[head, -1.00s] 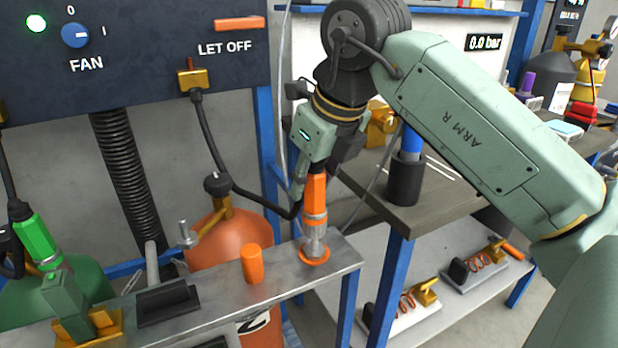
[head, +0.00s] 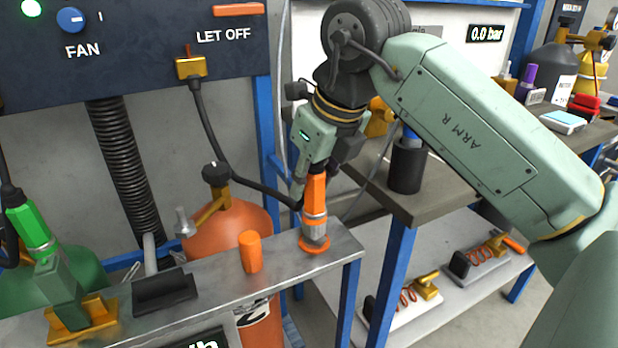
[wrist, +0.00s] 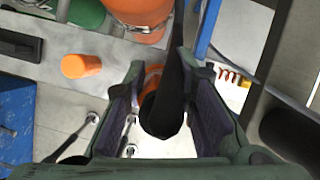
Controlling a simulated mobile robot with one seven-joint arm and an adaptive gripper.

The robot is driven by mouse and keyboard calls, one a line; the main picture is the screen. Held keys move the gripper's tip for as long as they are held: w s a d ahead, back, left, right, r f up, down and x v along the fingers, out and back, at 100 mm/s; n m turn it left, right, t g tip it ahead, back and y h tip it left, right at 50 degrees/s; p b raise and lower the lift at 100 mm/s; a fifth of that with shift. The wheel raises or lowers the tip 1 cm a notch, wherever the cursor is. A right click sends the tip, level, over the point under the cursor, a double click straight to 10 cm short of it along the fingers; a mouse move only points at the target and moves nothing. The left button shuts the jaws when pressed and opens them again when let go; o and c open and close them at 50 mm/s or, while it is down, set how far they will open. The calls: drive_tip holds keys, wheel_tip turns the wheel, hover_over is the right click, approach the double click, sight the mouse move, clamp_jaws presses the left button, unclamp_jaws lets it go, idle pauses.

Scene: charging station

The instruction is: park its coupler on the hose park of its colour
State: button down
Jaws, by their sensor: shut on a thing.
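My gripper (head: 316,172) is shut on an orange coupler (head: 314,192), which stands almost upright with its grey metal nose down. The nose is over a flat orange disc (head: 314,247) on the front bench; whether it is seated there or just above cannot be told. A black hose (head: 243,181) runs from the coupler up to a brass fitting on the dark panel. In the wrist view the fingers (wrist: 160,98) flank the black hose end (wrist: 163,112), which hides most of the coupler.
An upright orange cylinder (head: 250,252) stands on the bench left of the coupler. A black block (head: 165,290) and a green coupler (head: 31,229) are further left. An orange gas bottle (head: 230,225) stands behind. A workbench (head: 440,207) is to the right.

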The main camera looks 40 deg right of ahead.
drive_tip(key=shift+f+b, duration=0.5)
drive_tip(key=shift+f, duration=0.15)
drive_tip(key=c, duration=1.2)
unclamp_jaws()
drive_tip(key=shift+c, duration=0.2)
drive_tip(key=v, duration=1.2)
